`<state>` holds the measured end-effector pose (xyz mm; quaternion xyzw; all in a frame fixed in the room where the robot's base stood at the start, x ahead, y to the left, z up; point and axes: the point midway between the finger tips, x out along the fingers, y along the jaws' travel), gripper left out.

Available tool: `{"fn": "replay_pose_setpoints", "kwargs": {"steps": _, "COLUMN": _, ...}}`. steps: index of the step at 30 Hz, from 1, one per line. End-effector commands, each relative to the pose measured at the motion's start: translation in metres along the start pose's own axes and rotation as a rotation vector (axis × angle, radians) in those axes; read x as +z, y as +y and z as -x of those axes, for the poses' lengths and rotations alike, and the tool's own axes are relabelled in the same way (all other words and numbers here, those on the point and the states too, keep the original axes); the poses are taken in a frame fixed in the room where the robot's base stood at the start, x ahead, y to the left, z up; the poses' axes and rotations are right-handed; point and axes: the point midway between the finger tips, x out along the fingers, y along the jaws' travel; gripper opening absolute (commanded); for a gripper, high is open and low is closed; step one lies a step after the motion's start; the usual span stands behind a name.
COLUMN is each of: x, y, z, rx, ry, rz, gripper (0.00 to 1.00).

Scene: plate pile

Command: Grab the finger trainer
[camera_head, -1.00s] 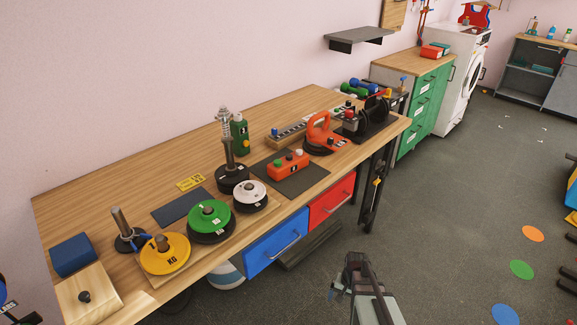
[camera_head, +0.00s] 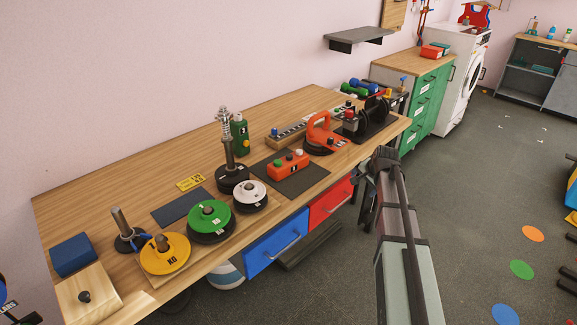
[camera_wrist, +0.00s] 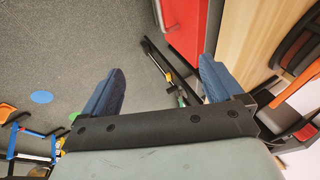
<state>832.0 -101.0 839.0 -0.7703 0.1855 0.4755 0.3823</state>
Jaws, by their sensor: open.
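An orange-red block with coloured knobs on top, which looks like the finger trainer (camera_head: 288,166), lies on a dark mat (camera_head: 308,180) in the middle of the workbench. My gripper (camera_head: 384,158) is off the bench's front right edge, to the right of the block and apart from it. In the wrist view my gripper (camera_wrist: 160,68) shows two blue fingers spread wide with nothing between them. The block cannot be made out for certain in the wrist view.
On the workbench (camera_head: 110,185), weight plates on posts (camera_head: 208,217) stand left of the block. An orange handled device (camera_head: 322,135) and a black machine (camera_head: 372,118) stand to its right. Red (camera_head: 330,203) and blue (camera_head: 275,245) drawers hang below the front edge. Floor is open to the right.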

Motion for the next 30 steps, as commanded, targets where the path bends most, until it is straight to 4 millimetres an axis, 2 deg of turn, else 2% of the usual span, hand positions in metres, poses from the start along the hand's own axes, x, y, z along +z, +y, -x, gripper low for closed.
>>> {"fn": "replay_pose_setpoints", "kwargs": {"steps": 1, "x": -0.014, "y": -0.014, "z": 0.013, "rx": -0.018, "ry": 0.018, "rz": -0.013, "gripper": 0.94}}
{"fn": "replay_pose_setpoints", "kwargs": {"steps": 6, "x": -0.038, "y": -0.052, "z": 0.048, "rx": -0.051, "ry": 0.056, "rz": -0.048, "gripper": 0.94}}
{"fn": "replay_pose_setpoints", "kwargs": {"steps": 8, "x": -0.042, "y": -0.067, "z": 0.058, "rx": -0.054, "ry": 0.063, "rz": -0.054, "gripper": 0.94}}
{"fn": "replay_pose_setpoints", "kwargs": {"steps": 11, "x": -0.038, "y": -0.1, "z": 0.074, "rx": -0.042, "ry": 0.065, "rz": -0.052, "gripper": 0.94}}
{"fn": "replay_pose_setpoints", "kwargs": {"steps": 17, "x": 0.003, "y": -0.155, "z": 0.083, "rx": 0.05, "ry": 0.043, "rz": -0.015, "gripper": 0.94}}
{"fn": "replay_pose_setpoints", "kwargs": {"steps": 23, "x": 0.061, "y": -0.206, "z": 0.09, "rx": 0.176, "ry": 0.036, "rz": 0.033, "gripper": 0.94}}
{"fn": "replay_pose_setpoints", "kwargs": {"steps": 30, "x": 0.132, "y": -0.26, "z": 0.11, "rx": 0.319, "ry": 0.067, "rz": 0.075, "gripper": 0.94}}
